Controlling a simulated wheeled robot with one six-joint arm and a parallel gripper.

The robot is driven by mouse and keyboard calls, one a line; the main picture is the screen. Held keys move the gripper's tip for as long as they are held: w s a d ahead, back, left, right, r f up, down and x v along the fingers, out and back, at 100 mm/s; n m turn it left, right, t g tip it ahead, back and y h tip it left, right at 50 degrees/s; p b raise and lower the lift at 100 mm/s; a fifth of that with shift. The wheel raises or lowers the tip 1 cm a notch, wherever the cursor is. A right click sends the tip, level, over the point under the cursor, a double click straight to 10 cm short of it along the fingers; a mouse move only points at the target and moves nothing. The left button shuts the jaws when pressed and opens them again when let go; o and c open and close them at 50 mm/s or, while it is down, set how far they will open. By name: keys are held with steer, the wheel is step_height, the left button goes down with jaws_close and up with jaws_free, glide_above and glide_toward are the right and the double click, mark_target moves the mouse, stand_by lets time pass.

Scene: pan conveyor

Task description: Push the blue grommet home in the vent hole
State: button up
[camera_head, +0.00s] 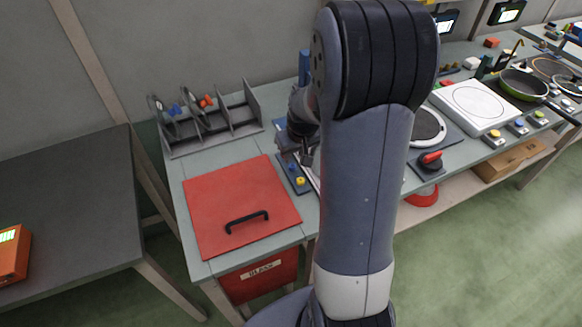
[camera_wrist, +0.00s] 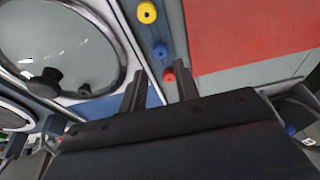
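The blue grommet (camera_wrist: 160,50) sits on a narrow blue-grey strip, between a yellow grommet (camera_wrist: 147,13) and a red one (camera_wrist: 169,76). I cannot make out the vent hole clearly. My gripper (camera_wrist: 160,72) is open, its two dark fingers apart with nothing held. The red grommet shows between the fingertips; the blue one is just beyond them. In the head view my arm hides most of the lid, and my gripper (camera_head: 304,160) shows only partly.
A red panel with a black handle (camera_head: 246,222) lies left of the strip in the head view. A divided grey rack (camera_head: 200,135) stands behind it. Right of my arm are a hot plate (camera_head: 470,103), a green pan (camera_head: 523,84) and a red-handled switch (camera_head: 430,159).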

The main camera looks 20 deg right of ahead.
mark_target(292, 166)
steer(key=x, duration=0.4)
steer(key=shift+s+a+f+p, duration=0.1)
steer(key=shift+s+a+p, duration=0.05)
steer(key=shift+s+p, duration=0.15)
steer(key=shift+w+f, duration=0.25)
steer(key=shift+f, duration=0.3)
jaws_close()
steer(key=shift+r, duration=0.1)
